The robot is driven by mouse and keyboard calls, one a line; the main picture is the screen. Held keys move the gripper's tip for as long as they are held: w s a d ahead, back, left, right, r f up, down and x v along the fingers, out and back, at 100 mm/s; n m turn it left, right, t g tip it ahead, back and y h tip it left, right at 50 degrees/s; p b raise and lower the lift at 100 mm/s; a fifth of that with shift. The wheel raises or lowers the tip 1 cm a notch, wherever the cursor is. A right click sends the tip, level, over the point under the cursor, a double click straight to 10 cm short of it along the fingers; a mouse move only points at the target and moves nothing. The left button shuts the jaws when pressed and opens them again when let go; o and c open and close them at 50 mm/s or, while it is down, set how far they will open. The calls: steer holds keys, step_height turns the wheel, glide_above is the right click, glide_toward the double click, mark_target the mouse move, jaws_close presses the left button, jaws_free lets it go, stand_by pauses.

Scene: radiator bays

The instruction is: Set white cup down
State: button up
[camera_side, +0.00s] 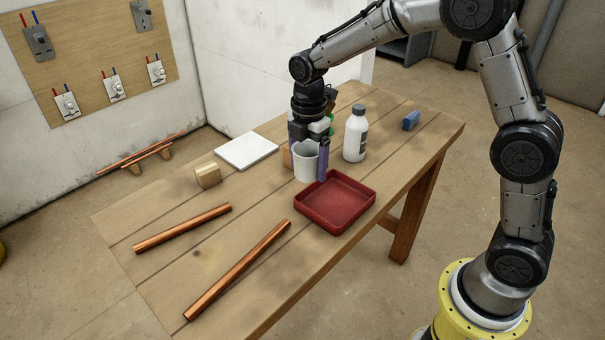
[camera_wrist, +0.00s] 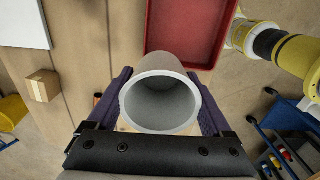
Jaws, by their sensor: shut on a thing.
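The white cup (camera_side: 306,162) is upright at the far side of the red tray (camera_side: 336,203) in the side view. My gripper (camera_side: 321,152) is shut on the cup, with a purple finger on its right side. In the wrist view the cup (camera_wrist: 160,98) shows its open, empty mouth between the two purple fingers of my gripper (camera_wrist: 160,105). The cup's base is close to the wooden table (camera_side: 245,205). I cannot tell whether it touches the wood.
A white bottle (camera_side: 355,134) stands right of the cup, with a blue block (camera_side: 411,120) beyond. A white tile (camera_side: 246,150) and a wooden block (camera_side: 208,175) lie left. Two copper pipes (camera_side: 182,228) (camera_side: 238,268) lie at the front left. Bare wood shows between them.

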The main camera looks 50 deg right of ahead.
mark_target(315, 174)
steer(key=f+m, duration=0.1)
steer(key=d+f+m, duration=0.1)
steer(key=m, duration=0.1)
steer(key=f+m, duration=0.1)
steer(key=m, duration=0.1)
steer(key=shift+s+d, duration=0.1)
steer(key=shift+d, duration=0.25)
steer(key=m, duration=0.1)
steer(key=f+m, duration=0.1)
steer(key=m, duration=0.1)
steer(key=shift+d+f+m, duration=0.2)
steer(key=shift+d+m, duration=0.1)
steer(key=m, duration=0.1)
steer(key=f+m, duration=0.1)
steer(key=m, duration=0.3)
steer(key=shift+d+f, duration=0.2)
steer(key=shift+f, duration=0.05)
steer(key=m, duration=0.2)
steer(key=w+m, duration=0.1)
steer(key=m, duration=0.1)
steer(key=shift+f+m, duration=0.1)
steer(key=shift+m, duration=0.2)
